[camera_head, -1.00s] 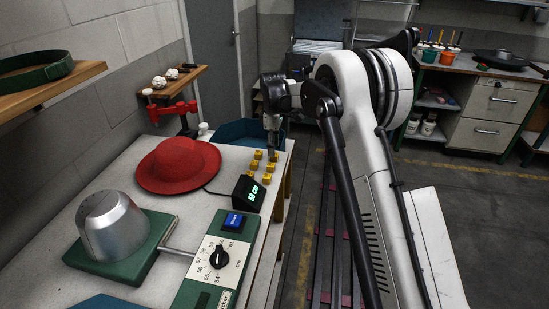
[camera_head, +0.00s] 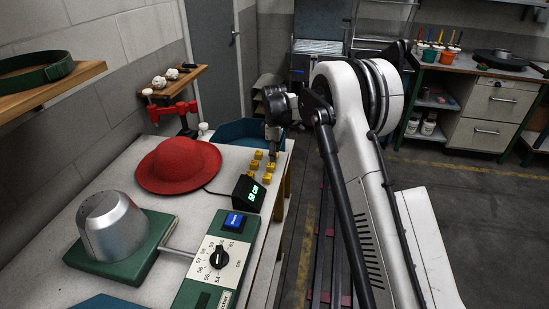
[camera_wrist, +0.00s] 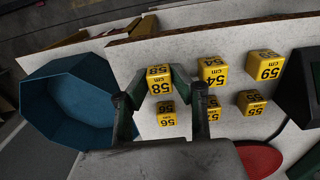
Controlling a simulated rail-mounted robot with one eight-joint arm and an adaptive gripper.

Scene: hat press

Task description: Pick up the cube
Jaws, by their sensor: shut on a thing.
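Several small yellow cubes with black numbers stand on the white tabletop. In the wrist view, my gripper (camera_wrist: 159,86) is shut on the yellow cube marked 58 (camera_wrist: 159,83), with one finger against each side. I cannot tell whether this cube touches the table. The other cubes are apart from the fingers: 56 (camera_wrist: 167,118) close below it in the picture, 54 (camera_wrist: 213,73) and 59 (camera_wrist: 268,66) to its right. In the head view, my gripper (camera_head: 273,153) points down at the table's far right corner, beside the yellow cubes (camera_head: 254,166); the held cube is mostly hidden there.
A blue octagonal bin (camera_wrist: 75,105) stands beyond the table edge; it also shows in the head view (camera_head: 236,130). A red hat (camera_head: 178,167), a display box (camera_head: 249,193), a metal hat form (camera_head: 112,226) and a green dial panel (camera_head: 215,268) stand on the table.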

